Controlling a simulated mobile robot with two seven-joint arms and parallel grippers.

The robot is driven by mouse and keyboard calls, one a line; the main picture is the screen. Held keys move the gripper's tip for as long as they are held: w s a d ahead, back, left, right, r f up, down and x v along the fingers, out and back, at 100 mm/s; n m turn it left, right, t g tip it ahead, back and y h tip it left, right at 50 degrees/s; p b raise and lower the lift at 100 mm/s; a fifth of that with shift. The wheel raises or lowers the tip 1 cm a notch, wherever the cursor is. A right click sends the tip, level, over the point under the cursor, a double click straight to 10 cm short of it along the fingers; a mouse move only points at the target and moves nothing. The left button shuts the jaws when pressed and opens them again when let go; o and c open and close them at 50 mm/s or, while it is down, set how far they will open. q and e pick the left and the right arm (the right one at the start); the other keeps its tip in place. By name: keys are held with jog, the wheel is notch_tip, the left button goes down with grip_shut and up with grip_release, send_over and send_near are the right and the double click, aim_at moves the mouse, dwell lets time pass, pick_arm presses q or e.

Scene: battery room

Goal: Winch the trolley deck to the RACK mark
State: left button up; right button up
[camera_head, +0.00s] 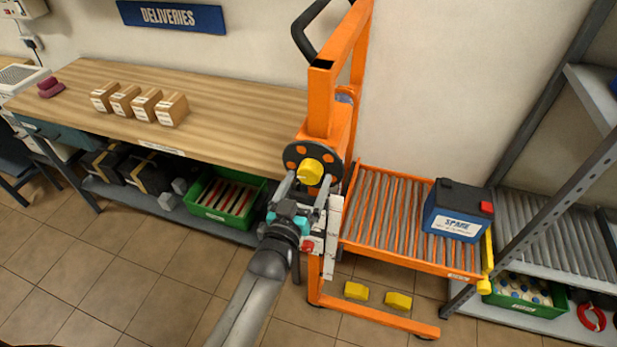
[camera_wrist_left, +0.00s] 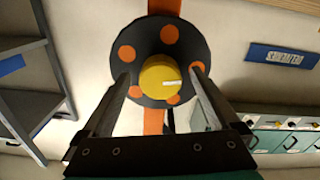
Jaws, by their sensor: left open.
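The orange trolley's mast (camera_head: 322,95) carries a dark round winch wheel (camera_head: 293,152) with orange spots and a yellow hub knob (camera_head: 311,171). My left gripper (camera_head: 306,184) is open in front of the wheel. In the left wrist view its fingers (camera_wrist_left: 160,78) stand on either side of the yellow knob (camera_wrist_left: 158,82), with gaps both sides; how deep they reach is unclear. The trolley deck (camera_head: 372,215) is an orange frame with grey rollers. A blue and black SPARE battery (camera_head: 457,212) sits at its right end. A white strip (camera_head: 334,240) runs down the mast, partly hidden; no RACK mark is readable.
A wooden bench (camera_head: 235,105) with several small boxes (camera_head: 172,109) stands left; a green crate (camera_head: 222,198) is below it. A grey rack (camera_head: 560,235) with rollers stands right of the deck. Yellow blocks (camera_head: 356,291) lie on the floor by the trolley's base leg.

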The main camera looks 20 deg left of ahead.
pick_arm(q)
jog(key=shift+w, duration=0.85)
jog(key=c, duration=1.4)
jog(key=shift+m+p, duration=0.35)
jog(key=shift+m, duration=0.65)
jog(key=shift+a+m, duration=0.1)
jog(key=shift+m, duration=0.7)
jog(key=o, duration=1.4)
jog(key=shift+s, duration=0.15)
jog(key=s, duration=1.5)
jog(key=shift+a, duration=0.25)
